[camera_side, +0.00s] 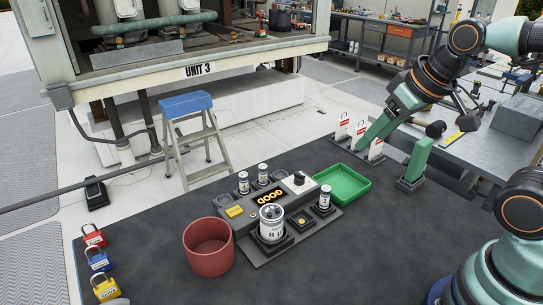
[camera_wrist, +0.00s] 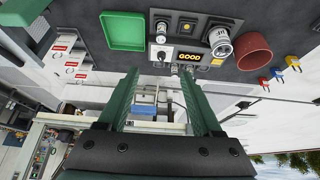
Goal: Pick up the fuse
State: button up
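No part is clearly labelled as the fuse. Small white cylinders with dark ends stand on the dark tester board: one at the back left (camera_side: 243,183), one behind the lit GOOD display (camera_side: 263,173), and one at the right (camera_side: 325,197), which also shows in the wrist view (camera_wrist: 161,28). A larger white can (camera_side: 271,224) stands at the board's front; the wrist view shows it too (camera_wrist: 218,40). My gripper (camera_wrist: 161,75) has its two green fingers wide apart with nothing between them.
A green tray (camera_side: 343,184) lies right of the board and a red round bin (camera_side: 208,247) stands left of it. Several padlocks (camera_side: 98,262) lie at the mat's left. White tags (camera_side: 376,148) stand near my gripper. The dark mat (camera_side: 350,260) is clear in front.

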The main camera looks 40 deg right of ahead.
jog(key=m+g, duration=0.6)
jog(key=m, duration=0.5)
send_over(326, 188)
notch_tip(326, 188, down, 8)
notch_tip(326, 188, down, 7)
jog(key=shift+w+d+r, duration=0.1)
jog(key=shift+f, duration=2.75)
grip_shut()
